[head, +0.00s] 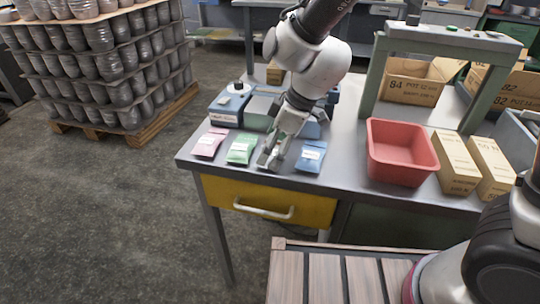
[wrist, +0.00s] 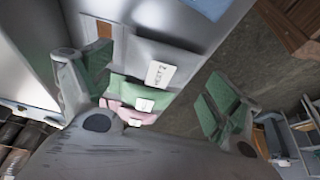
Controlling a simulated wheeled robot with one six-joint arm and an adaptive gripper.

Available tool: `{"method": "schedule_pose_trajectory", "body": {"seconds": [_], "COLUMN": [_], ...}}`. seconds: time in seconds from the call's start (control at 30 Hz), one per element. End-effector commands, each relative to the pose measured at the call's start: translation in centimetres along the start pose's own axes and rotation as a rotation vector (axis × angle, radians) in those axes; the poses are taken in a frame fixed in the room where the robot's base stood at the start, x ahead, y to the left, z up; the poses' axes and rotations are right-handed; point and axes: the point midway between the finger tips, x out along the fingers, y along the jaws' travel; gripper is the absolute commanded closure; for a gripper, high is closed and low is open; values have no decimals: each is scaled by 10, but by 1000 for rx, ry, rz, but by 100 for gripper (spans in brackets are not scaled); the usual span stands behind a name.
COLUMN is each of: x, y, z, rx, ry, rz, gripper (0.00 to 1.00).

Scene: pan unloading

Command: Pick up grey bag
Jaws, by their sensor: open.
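The grey bag (wrist: 172,50) with a white label lies on the table between the green bag (head: 242,148) and the blue bag (head: 311,156). In the head view my gripper (head: 277,153) covers most of it. In the wrist view the bag shows between my two green-padded fingers, which are spread wide apart. My gripper (wrist: 160,88) is open with nothing held. It is low over the bag; whether a finger touches it I cannot tell.
A pink bag (head: 209,143) lies left of the green one. A red bin (head: 401,152) and cardboard boxes (head: 456,164) stand to the right. Blue-grey containers (head: 229,107) stand behind the bags. The table's front edge is close, above a yellow drawer (head: 268,203).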

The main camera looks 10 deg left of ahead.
Motion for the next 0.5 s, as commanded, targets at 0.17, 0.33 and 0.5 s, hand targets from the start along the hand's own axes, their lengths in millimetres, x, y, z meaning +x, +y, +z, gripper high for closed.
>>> {"method": "schedule_pose_trajectory", "body": {"seconds": [0.17, 0.33, 0.5], "x": [10, 10, 9], "y": [0, 0, 0], "z": [0, 0, 0], "rx": [0, 0, 1], "ry": [0, 0, 0], "rz": [0, 1, 1], "gripper": [10, 12, 43]}}
